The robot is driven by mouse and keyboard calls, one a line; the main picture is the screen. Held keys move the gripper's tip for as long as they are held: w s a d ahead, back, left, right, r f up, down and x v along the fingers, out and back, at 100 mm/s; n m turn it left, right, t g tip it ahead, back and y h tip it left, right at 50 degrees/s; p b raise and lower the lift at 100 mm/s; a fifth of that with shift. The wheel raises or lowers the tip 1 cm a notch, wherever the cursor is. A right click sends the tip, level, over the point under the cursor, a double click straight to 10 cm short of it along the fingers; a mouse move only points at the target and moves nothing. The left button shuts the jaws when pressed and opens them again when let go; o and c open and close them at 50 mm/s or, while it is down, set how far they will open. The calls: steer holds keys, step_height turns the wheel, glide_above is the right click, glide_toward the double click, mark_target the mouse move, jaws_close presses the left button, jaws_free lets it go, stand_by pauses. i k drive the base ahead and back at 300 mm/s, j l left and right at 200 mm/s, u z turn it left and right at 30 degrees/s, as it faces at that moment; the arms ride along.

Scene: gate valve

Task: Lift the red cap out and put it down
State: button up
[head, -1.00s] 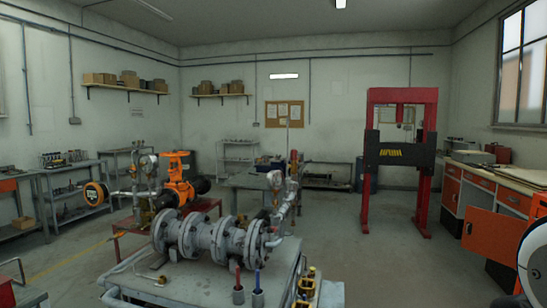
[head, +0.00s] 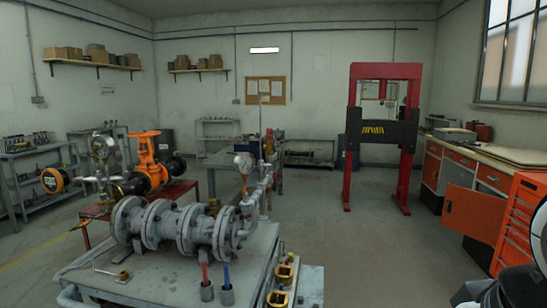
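I cannot pick out a red cap for certain in the head view. A slim red piece (head: 204,272) stands upright in a small grey cup (head: 207,292) near the front edge of the grey bench (head: 150,280). A blue piece (head: 226,275) stands in a like cup beside it. Behind them on the bench lies a grey flanged pipe assembly (head: 180,226) with a gauge at its right end. Part of my arm shows at the right edge. My gripper's fingertips are not in view.
Brass fittings (head: 283,273) sit at the bench's right side. An orange valve (head: 146,160) stands behind on a red table. A red press (head: 382,135) and orange cabinets (head: 525,215) stand to the right. The floor between bench and press is clear.

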mark_target(269, 136)
steer(key=i+z, duration=0.4)
steer(key=i, duration=1.45)
